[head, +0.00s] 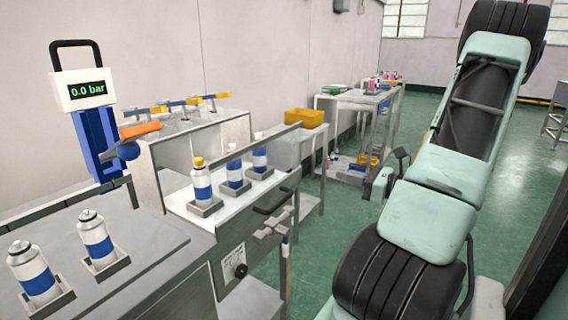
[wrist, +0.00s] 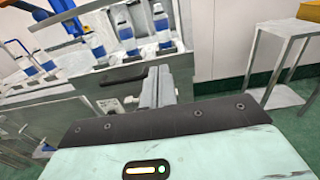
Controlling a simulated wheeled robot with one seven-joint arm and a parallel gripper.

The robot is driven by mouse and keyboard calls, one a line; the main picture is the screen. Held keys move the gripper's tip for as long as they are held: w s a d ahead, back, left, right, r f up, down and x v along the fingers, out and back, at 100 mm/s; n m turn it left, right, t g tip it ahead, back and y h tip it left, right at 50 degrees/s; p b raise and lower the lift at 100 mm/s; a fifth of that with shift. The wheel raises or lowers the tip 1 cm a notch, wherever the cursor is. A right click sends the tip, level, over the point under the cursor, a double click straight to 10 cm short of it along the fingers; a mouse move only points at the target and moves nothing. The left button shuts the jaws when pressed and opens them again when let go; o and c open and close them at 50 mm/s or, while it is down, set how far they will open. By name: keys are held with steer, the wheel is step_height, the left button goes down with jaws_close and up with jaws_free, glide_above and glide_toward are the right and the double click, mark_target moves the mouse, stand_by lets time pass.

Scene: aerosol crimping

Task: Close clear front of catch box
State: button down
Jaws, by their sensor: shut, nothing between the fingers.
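I cannot pick out the catch box or its clear front with certainty in either view. The pale front face of the middle bench (head: 250,217) carries a dark bar handle (head: 273,203); the handle also shows in the wrist view (wrist: 127,78). Below it are a grey fitting (head: 268,231) and a round dial (head: 240,271). My gripper (wrist: 157,82) shows in the wrist view with its grey fingers together, empty, pointing toward the bench front. It appears apart from the handle, to its right. In the head view my arm covers much of the right side.
Several blue-and-white cans (head: 201,183) stand upright in holders on the benches. A yellow bin (head: 304,117) sits behind, right of the bench. Green floor (head: 335,235) is open between bench and arm.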

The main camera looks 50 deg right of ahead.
mark_target(291, 160)
steer(key=shift+h, duration=0.3)
steer(key=w, duration=1.4)
steer(key=shift+w+a, duration=0.15)
steer(key=shift+a, duration=0.25)
steer(key=w, duration=0.6)
steer(key=w+a, duration=0.1)
steer(key=w, duration=1.1)
steer(key=shift+w+a, duration=0.25)
steer(key=shift+w, duration=0.35)
steer(key=shift+w+r, duration=0.1)
steer(key=shift+w, duration=0.05)
steer(key=shift+w+a+r, duration=0.1)
